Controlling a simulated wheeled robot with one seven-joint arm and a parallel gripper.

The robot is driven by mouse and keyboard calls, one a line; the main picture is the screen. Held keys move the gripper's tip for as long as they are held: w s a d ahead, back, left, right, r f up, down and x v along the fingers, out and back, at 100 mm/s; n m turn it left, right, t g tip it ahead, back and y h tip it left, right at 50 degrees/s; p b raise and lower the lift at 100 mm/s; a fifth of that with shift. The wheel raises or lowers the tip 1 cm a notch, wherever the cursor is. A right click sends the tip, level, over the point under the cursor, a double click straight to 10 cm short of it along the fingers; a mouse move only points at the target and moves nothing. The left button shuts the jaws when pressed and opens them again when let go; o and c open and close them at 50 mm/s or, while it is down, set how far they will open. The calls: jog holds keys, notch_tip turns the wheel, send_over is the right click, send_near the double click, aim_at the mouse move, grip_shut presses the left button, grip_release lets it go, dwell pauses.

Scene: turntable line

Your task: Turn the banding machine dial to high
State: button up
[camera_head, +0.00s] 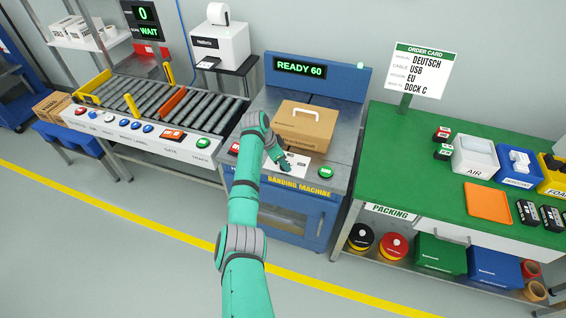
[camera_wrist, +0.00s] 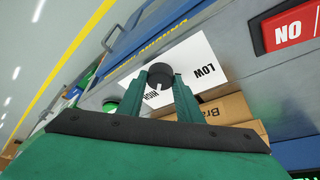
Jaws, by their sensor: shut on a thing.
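The banding machine (camera_head: 318,225) is a blue cabinet with a grey top. In the wrist view its black round dial (camera_wrist: 161,72) sits on a white plate (camera_wrist: 203,58) marked LOW and HIGH. My gripper (camera_head: 284,166) reaches down onto the plate, and in the wrist view its two fingers (camera_wrist: 160,80) are closed on the dial's sides. The HIGH marking shows between the fingers; LOW is to the right. I cannot tell exactly where the dial points. In the head view my gripper hides the dial.
A cardboard box with a handle (camera_head: 303,128) stands on the machine just behind my gripper. The display (camera_head: 300,67) reads READY 60. A green button (camera_head: 326,172) is to the right and a red ON switch (camera_wrist: 290,28) to the side. A green packing table (camera_head: 420,150) stands at right.

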jog(key=shift+r, duration=0.1)
jog(key=o, duration=1)
jog(key=shift+o, duration=0.2)
jog(key=v, duration=1)
jog(key=shift+r, duration=0.35)
